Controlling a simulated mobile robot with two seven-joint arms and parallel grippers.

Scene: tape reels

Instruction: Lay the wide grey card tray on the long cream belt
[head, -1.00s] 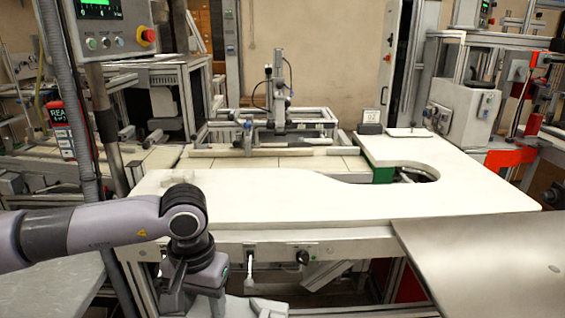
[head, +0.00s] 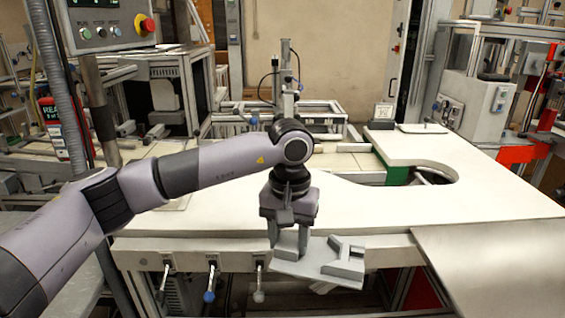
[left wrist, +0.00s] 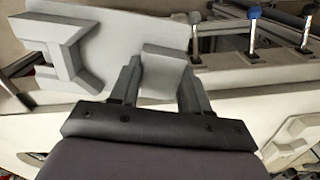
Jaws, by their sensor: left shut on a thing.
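The wide grey card tray (head: 320,266) is a flat plate with raised grey blocks. It hangs at the front edge of the white worktop in the head view, slightly tilted. My left gripper (head: 289,243) points down and is shut on one raised block of it. In the left wrist view the tray (left wrist: 110,30) spreads out beyond my left gripper (left wrist: 160,82), with the block between the fingers. The long cream belt (head: 360,163) lies behind the worktop, partly hidden by my left arm. My right gripper is not in view.
The white worktop (head: 410,215) lies between the tray and the belt, mostly clear, with a rounded cut-out at right. A metal sheet (head: 500,265) is at front right. A machine post (head: 286,75) stands behind the belt. Levers (head: 210,290) hang below the front edge.

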